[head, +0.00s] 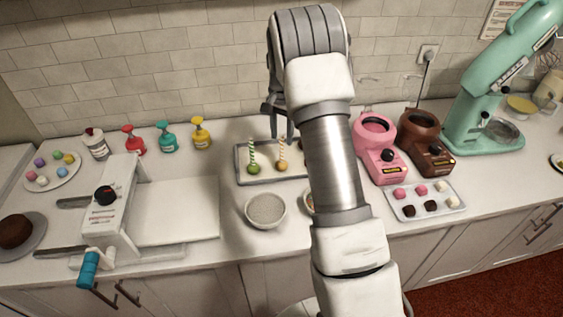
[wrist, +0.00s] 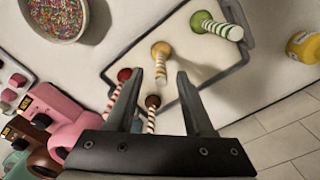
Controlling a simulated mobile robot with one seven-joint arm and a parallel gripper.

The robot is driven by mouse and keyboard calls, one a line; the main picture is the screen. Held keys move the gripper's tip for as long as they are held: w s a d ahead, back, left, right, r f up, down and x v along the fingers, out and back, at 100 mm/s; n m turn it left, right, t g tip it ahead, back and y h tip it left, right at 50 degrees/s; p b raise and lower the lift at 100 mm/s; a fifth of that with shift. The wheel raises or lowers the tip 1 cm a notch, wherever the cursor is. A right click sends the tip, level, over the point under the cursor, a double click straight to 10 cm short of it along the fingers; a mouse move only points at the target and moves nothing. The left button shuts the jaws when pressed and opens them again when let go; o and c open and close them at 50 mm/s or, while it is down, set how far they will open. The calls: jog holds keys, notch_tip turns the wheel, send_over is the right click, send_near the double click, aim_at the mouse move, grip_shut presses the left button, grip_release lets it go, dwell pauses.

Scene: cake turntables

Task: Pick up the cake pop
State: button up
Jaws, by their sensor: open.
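Several cake pops on striped sticks stand on a grey-rimmed tray (head: 240,180). In the head view I see a green cake pop (head: 253,169) and a yellow-orange one (head: 282,166). The wrist view shows the green (wrist: 222,30) and yellow-orange (wrist: 160,50) ones, plus a red one (wrist: 124,75) and a dark brown one (wrist: 152,101). My gripper (head: 282,137) is open and empty above the tray. In the wrist view its fingertips (wrist: 171,73) are near the yellow-orange pop, with the brown pop seen between the fingers. My arm hides the tray's right part in the head view.
A bowl of sprinkles (head: 265,208) stands in front of the tray. Pink (head: 376,150) and brown (head: 424,138) melting pots stand to the right, with a small sweets tray (head: 425,204) before them.

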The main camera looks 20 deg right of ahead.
aim_at(281, 161)
jog(key=shift+w+f+p, duration=0.1)
jog(key=shift+f+p, duration=0.55)
jog(key=shift+f, duration=2.65)
grip_shut()
